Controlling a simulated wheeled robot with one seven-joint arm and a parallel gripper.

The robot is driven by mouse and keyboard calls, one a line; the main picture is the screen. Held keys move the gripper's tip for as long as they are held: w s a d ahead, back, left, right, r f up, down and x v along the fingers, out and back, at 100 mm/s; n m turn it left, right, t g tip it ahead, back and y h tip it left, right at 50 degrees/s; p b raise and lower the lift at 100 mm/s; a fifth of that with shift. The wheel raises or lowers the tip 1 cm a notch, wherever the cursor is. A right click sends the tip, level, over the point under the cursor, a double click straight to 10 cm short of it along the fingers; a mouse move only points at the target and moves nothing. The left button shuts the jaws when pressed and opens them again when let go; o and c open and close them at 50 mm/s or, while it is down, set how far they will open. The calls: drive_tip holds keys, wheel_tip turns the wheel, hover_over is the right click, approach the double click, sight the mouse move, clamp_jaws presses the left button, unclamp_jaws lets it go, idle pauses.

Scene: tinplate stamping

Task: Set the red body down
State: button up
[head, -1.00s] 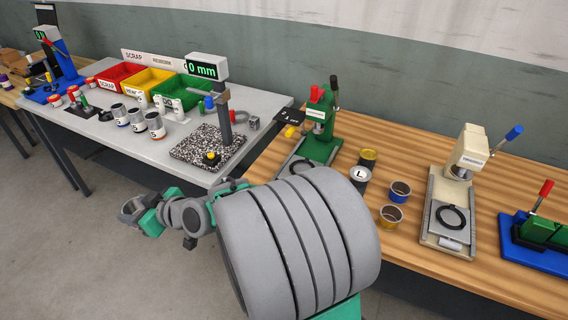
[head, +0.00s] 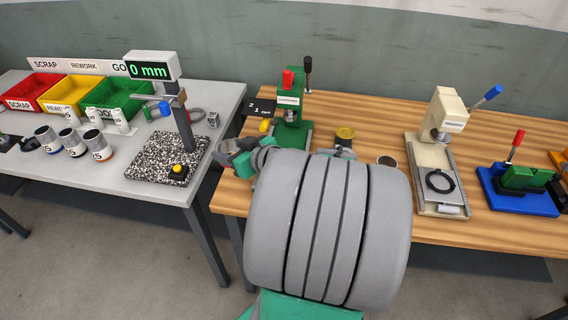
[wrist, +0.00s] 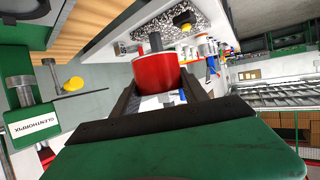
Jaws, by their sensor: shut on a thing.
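The red body (wrist: 156,73) is in the wrist view, a short red cylinder between the two fingers of my gripper (wrist: 158,90). My gripper is shut on it. In the head view my own arm covers the gripper's far end, and the red body cannot be made out there. In the wrist view the green press (wrist: 28,120) stands to the left and the wooden bench (wrist: 85,30) shows at the upper left, apart from the red body. In the head view the green press (head: 291,105) stands behind my arm.
The grey table (head: 140,172) holds a speckled gauge plate (head: 150,165), several cans and coloured bins (head: 118,100). On the wooden bench (head: 380,130) stand a cream press (head: 445,115) and a blue-based press (head: 515,195).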

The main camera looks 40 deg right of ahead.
drive_tip(key=s+d+r+m+h+b, duration=0.1)
drive_tip(key=s+d+r+m+h, duration=0.15)
drive_tip(key=s+d, duration=1.1)
drive_tip(key=shift+h, duration=0.35)
drive_tip(key=w+d+f, duration=0.1)
drive_tip(key=w+f, duration=0.2)
drive_tip(key=w+d+f+p, duration=0.1)
drive_tip(key=w+f, duration=0.2)
drive_tip(key=w, duration=0.1)
drive_tip(key=w+d+f, duration=0.1)
drive_tip(key=w+f, duration=0.3)
drive_tip(key=shift+w+p, duration=0.15)
drive_tip(key=shift+p, duration=0.15)
drive_tip(key=f, duration=0.1)
drive_tip(key=f+p, duration=0.1)
drive_tip(key=f, duration=0.1)
drive_tip(key=shift+w+d+f, duration=0.1)
drive_tip(key=shift+w+f, duration=0.05)
drive_tip(key=shift+w, duration=0.05)
drive_tip(key=shift+f, duration=0.1)
